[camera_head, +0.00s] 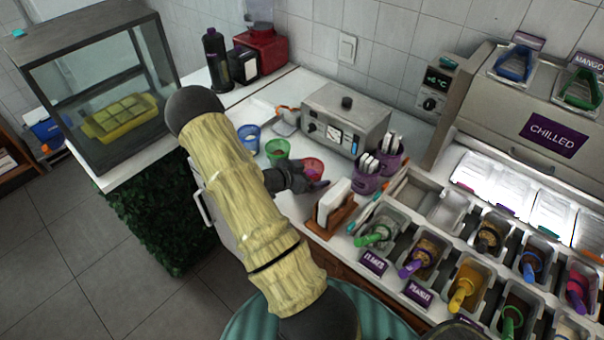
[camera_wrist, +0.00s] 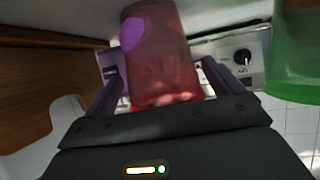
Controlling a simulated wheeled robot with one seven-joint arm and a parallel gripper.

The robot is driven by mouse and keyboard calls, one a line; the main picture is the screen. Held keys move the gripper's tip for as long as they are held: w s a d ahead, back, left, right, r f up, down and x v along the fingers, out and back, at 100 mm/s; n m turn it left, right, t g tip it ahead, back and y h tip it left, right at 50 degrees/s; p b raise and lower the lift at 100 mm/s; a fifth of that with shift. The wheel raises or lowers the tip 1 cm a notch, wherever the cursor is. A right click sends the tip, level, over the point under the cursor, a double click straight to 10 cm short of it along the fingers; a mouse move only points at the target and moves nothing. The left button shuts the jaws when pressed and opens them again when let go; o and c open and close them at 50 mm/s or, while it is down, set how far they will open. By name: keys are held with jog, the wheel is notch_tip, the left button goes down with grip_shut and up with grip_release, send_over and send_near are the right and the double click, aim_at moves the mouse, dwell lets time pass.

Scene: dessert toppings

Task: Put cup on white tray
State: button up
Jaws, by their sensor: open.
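A red translucent cup (camera_head: 313,167) stands on the white counter, at the right end of a row with a green cup (camera_head: 277,150) and a blue cup (camera_head: 249,137). My gripper (camera_head: 318,185) is at the red cup. In the wrist view, the red cup (camera_wrist: 165,60) sits between the two purple fingers (camera_wrist: 168,85), which are open on either side of it; I cannot tell if they touch it. The green cup also shows at the right (camera_wrist: 293,55). A pale flat piece (camera_head: 286,125) behind the cups may be the white tray; I cannot tell for sure.
A grey appliance (camera_head: 345,120) stands behind the cups. A wooden napkin holder (camera_head: 330,208) and purple utensil holders (camera_head: 370,178) are close on the right. Several topping bins lie further right. A glass case (camera_head: 105,90) stands at left.

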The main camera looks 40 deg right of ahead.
jog(key=b+v, duration=0.2)
jog(key=v, duration=1.5)
jog(key=shift+r+b, duration=0.15)
jog(key=shift+b, duration=0.15)
jog(key=shift+w+a, duration=0.1)
jog(key=shift+a, duration=0.05)
jog(key=w+a+r+n+t+y, duration=0.25)
jog(key=a+n+t+y, duration=0.2)
jog(key=a, duration=0.25)
jog(key=w+a+r+n+t+y, duration=0.2)
jog(key=w+a+n+t+y, duration=0.25)
jog(key=a+n, duration=0.2)
jog(key=s+a+r+n+g+y, duration=0.1)
jog(key=s+a+n+g+y, duration=0.1)
jog(key=s, duration=0.5)
jog(key=s+a+r+n+g+y, duration=0.1)
jog(key=s+a+n+g, duration=0.2)
jog(key=s+n, duration=0.3)
jog(key=shift+s+a+r+y, duration=0.3)
jog(key=shift+s+a+y, duration=0.1)
jog(key=shift+s, duration=0.55)
jog(key=shift+o, duration=0.6)
